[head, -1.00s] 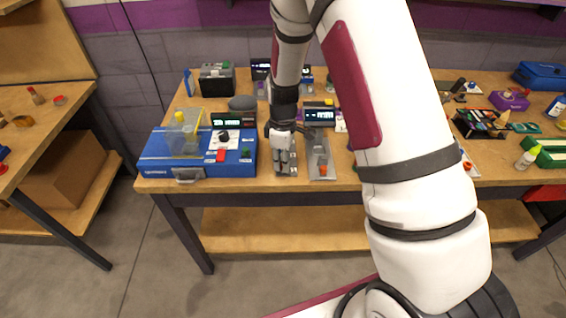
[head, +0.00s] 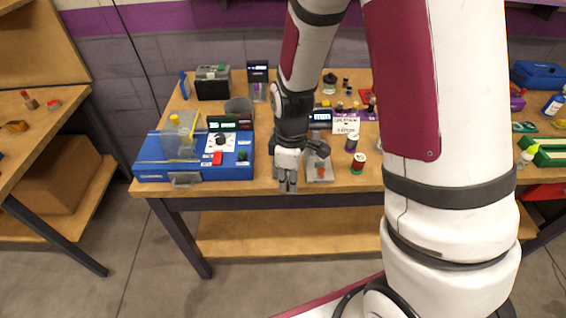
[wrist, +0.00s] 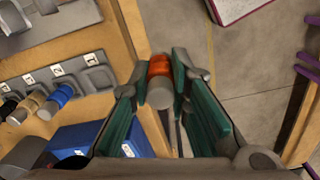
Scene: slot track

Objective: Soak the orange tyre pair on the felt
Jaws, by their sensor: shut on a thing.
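My gripper (head: 288,187) is at the table's front edge, right of the blue case. In the wrist view its teal-padded fingers (wrist: 161,82) are shut on a small orange and grey cylinder, the orange tyre pair (wrist: 160,66). It is held over the edge, with floor beyond. A grey rack (wrist: 75,75) with numbered bays lies to the left in the wrist view. It holds a blue piece (wrist: 60,95), a tan piece and a black piece. I cannot make out the felt for sure in either view.
The blue case (head: 195,165) has a yellow bottle and a dial on it. A grey tray (head: 318,170) with a small orange item lies right of my gripper. A red-and-green can (head: 358,163) and a dark can (head: 351,143) stand further right, with a small sign behind them.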

